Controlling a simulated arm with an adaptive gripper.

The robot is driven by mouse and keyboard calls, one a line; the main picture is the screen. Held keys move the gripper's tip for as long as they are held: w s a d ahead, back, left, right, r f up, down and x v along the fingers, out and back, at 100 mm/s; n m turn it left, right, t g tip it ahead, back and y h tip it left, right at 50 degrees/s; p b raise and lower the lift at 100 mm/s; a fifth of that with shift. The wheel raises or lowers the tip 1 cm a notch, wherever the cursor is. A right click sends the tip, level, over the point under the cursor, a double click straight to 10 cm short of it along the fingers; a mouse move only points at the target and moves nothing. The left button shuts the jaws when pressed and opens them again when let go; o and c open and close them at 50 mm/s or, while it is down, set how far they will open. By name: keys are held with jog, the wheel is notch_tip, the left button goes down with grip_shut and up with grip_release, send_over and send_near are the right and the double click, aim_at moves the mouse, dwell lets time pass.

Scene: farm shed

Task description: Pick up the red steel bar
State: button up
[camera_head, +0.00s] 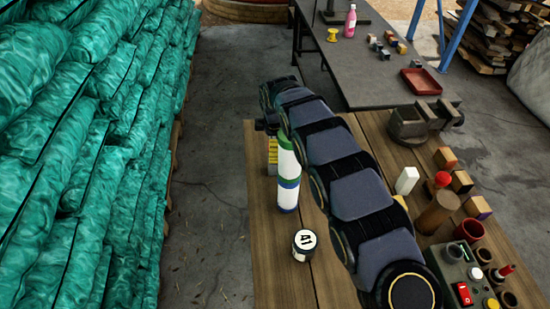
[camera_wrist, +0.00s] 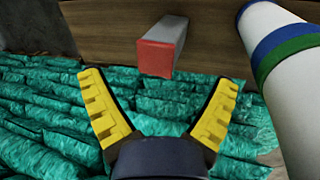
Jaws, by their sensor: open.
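A bar with a red end face and a grey side (camera_wrist: 158,55) shows in the wrist view against the brown wood of the table. It lies ahead of and between the tips of my gripper (camera_wrist: 160,80), apart from both fingers. The yellow ridged fingers are wide open with nothing between them. In the head view my gripper (camera_head: 272,152) shows only in part behind the banded cylinder, at the table's left side. I cannot make out the bar in the head view; my arm and the cylinder cover that area.
A white cylinder with green and blue bands (camera_head: 288,180) stands close beside my gripper; it also shows in the wrist view (camera_wrist: 295,85). A round black-and-white container (camera_head: 304,245) stands nearer. Several blocks and a vise (camera_head: 410,125) are right of my arm. Green sacks (camera_head: 75,150) are stacked left.

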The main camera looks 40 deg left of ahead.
send_over(272, 169)
jog(key=w, duration=0.2)
jog(key=f, duration=0.4)
jog(key=shift+a+f, duration=0.25)
jog(key=shift+f, duration=0.05)
jog(key=c, duration=1.3)
jog(key=shift+c, duration=0.2)
